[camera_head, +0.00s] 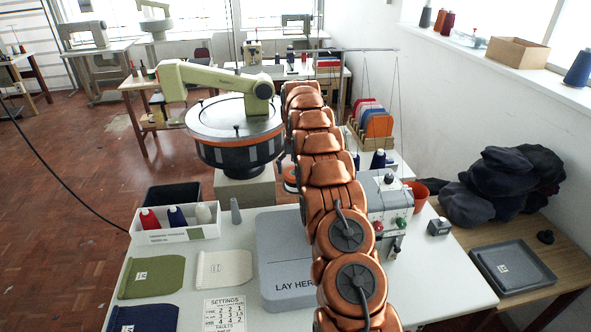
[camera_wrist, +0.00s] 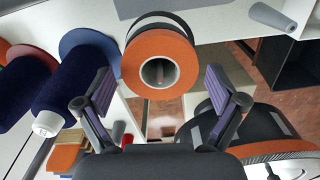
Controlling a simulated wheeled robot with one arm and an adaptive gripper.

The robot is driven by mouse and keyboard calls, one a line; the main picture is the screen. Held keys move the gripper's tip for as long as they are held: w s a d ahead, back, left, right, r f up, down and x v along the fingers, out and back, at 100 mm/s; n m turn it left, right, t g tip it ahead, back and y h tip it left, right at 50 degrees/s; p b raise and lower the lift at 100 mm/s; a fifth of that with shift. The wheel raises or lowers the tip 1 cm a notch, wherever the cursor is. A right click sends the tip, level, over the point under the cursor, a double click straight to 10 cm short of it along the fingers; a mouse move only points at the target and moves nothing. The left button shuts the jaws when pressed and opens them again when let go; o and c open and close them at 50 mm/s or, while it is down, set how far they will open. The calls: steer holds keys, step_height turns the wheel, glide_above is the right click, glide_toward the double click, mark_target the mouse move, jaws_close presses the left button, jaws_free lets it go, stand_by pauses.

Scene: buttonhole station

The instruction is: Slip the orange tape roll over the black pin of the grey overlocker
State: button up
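The orange tape roll (camera_wrist: 137,66) is at the upper middle of the wrist view, with its pale core and open hole facing the camera. My gripper (camera_wrist: 160,92) is open, one finger to each side of the roll, with no visible contact. In the head view my arm hides the gripper; an orange-edged round thing (camera_head: 290,186) shows just left of the arm, probably the roll. The grey overlocker (camera_head: 392,196) stands right of my arm, partly hidden by it. I cannot make out its black pin with certainty.
A round dial machine (camera_head: 236,124) stands left of my arm. A thread tray (camera_head: 176,237), a grey lay plate (camera_head: 272,262) and fabric pieces (camera_head: 224,268) lie on the table. A navy thread cone (camera_wrist: 72,92) is close by at left in the wrist view.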

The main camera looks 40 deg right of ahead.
steer(key=shift+r, duration=0.1)
step_height(320, 180, up, 5)
steer(key=shift+w+f+p, duration=0.1)
steer(key=shift+p, duration=1.15)
steer(key=shift+r, duration=1.95)
steer(key=shift+w+a+f+n+b, duration=0.2)
steer(key=shift+a+b, duration=0.1)
steer(key=shift+a, duration=0.25)
steer(key=shift+w+a+f+n+b, duration=0.1)
steer(key=shift+a+f+b, duration=0.15)
steer(key=shift+a, duration=0.3)
steer(key=s+a+f+n+b, duration=0.2)
steer(key=a+f+b, duration=0.3)
steer(key=a, duration=0.8)
steer(key=s+a+f+n+b, duration=0.2)
steer(key=a+f+b, duration=0.4)
steer(key=a, duration=0.8)
steer(key=shift+f+n, duration=0.8)
steer(key=shift+f, duration=1)
